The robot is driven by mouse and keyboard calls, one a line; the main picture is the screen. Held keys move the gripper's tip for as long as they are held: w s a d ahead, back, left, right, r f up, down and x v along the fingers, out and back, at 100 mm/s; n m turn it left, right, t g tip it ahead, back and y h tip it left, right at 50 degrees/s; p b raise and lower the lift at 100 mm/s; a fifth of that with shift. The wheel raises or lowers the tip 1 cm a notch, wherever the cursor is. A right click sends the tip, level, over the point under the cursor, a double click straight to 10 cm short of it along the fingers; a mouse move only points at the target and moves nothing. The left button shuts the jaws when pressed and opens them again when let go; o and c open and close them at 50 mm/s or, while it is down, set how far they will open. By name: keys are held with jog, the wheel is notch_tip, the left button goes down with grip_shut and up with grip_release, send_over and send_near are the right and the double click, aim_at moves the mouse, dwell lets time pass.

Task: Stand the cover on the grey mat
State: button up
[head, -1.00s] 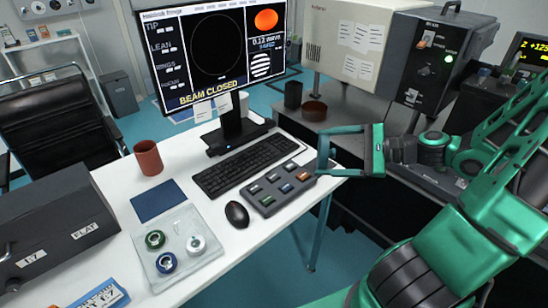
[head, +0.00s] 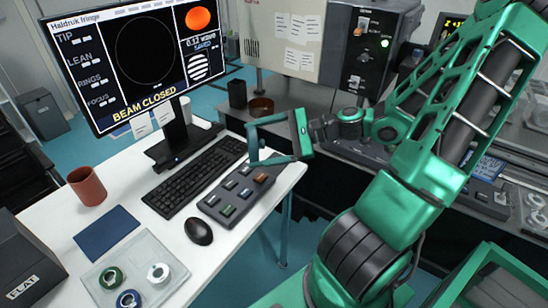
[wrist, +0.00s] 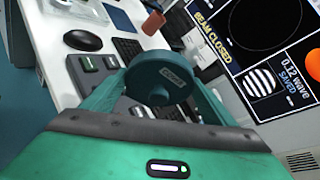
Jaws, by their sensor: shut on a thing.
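The cover (wrist: 158,75) is a dark teal round piece with a label, seen large in the wrist view between my two fingers. My gripper (wrist: 150,88) is shut on it. In the head view my gripper (head: 256,142) is in the air by the right end of the desk, near the grey button box (head: 237,195); the cover is hard to tell from the teal fingers there. I cannot pick out a grey mat for certain. A pale grey-green square tray (head: 160,297) on the desk bears several rings.
The white desk (head: 175,220) holds a monitor (head: 140,60), keyboard (head: 195,175), mouse (head: 198,231), brown cup (head: 87,186) and dark blue mat (head: 107,233). Behind stand a black cup (head: 237,94) and brown ring (head: 262,106). A green-rimmed box (head: 490,265) is at lower right.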

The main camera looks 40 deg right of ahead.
jog(key=shift+w+d+f, duration=0.25)
jog(key=shift+d+f, duration=0.05)
jog(key=shift+d, duration=0.15)
jog(key=shift+w+d+f, duration=0.25)
jog(key=shift+d, duration=0.2)
jog(key=shift+w+d+f, duration=0.75)
jog(key=shift+d+f, duration=0.6)
jog(key=shift+f, duration=0.25)
jog(key=shift+w+d+f, duration=0.7)
jog(key=shift+d+f, duration=0.6)
jog(key=shift+f, duration=0.3)
jog(key=shift+w+d+f, duration=0.75)
jog(key=shift+d+f, duration=0.6)
jog(key=shift+f, duration=0.25)
jog(key=o, duration=0.9)
jog(key=shift+s+d, duration=0.1)
